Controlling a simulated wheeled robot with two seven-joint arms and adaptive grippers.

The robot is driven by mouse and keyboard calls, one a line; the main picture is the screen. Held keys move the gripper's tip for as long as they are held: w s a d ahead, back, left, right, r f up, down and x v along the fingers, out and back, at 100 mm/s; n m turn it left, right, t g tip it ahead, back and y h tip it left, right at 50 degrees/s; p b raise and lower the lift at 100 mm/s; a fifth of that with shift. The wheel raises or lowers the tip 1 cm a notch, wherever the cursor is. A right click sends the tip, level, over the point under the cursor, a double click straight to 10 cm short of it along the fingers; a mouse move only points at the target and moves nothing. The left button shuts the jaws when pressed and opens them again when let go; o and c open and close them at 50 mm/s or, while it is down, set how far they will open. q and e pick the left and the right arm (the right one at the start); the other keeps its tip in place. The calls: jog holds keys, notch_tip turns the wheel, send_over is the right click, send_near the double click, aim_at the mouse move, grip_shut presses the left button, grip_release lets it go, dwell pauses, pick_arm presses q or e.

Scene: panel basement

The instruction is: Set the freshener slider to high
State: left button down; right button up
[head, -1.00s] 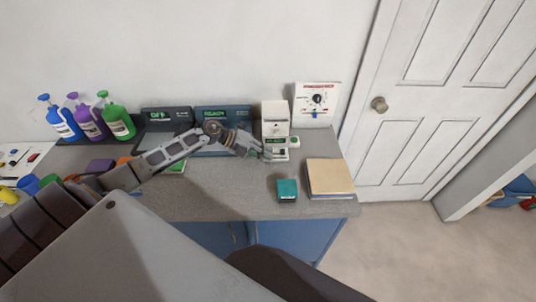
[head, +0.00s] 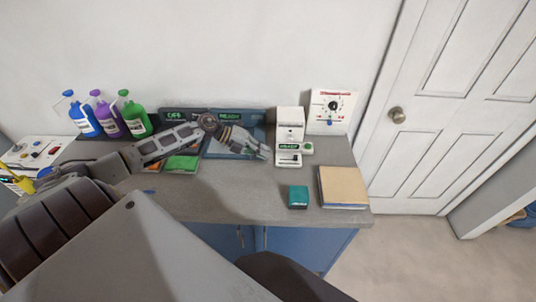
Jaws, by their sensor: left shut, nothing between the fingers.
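A white device (head: 290,124) stands at the back right of the grey counter. Its lower front part has a green-lit label and, below that, a pale plate with a small dark slider (head: 288,160). The slider's exact setting is too small to read. My left gripper (head: 265,153) is shut and empty, just left of this plate. It appears apart from the plate. My right gripper is not in view.
A white panel (head: 333,111) with a dial leans at the wall to the right. A teal box (head: 298,197) and a tan-topped stack (head: 343,187) lie in front. Blue, purple and green bottles (head: 133,116) stand left. Dark display panels (head: 236,122) stand behind my left arm.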

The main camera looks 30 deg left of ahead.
pick_arm(q)
jog(key=shift+s+a+r, duration=0.15)
jog(key=shift+s+a, duration=0.05)
jog(key=shift+a, duration=0.1)
jog(key=shift+s+a+r, duration=0.25)
jog(key=shift+a+r, duration=0.1)
jog(key=shift+a, duration=0.1)
jog(key=shift+s+a+r, duration=0.2)
jog(key=shift+a+r, duration=0.05)
jog(key=shift+a, duration=0.1)
jog(key=shift+s+a+r, duration=0.2)
jog(key=shift+a+r, duration=0.05)
jog(key=shift+a, duration=0.05)
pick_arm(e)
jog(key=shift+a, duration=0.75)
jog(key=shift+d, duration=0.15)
pick_arm(q)
notch_tip(320, 180, up, 9)
jog(key=p, duration=0.9)
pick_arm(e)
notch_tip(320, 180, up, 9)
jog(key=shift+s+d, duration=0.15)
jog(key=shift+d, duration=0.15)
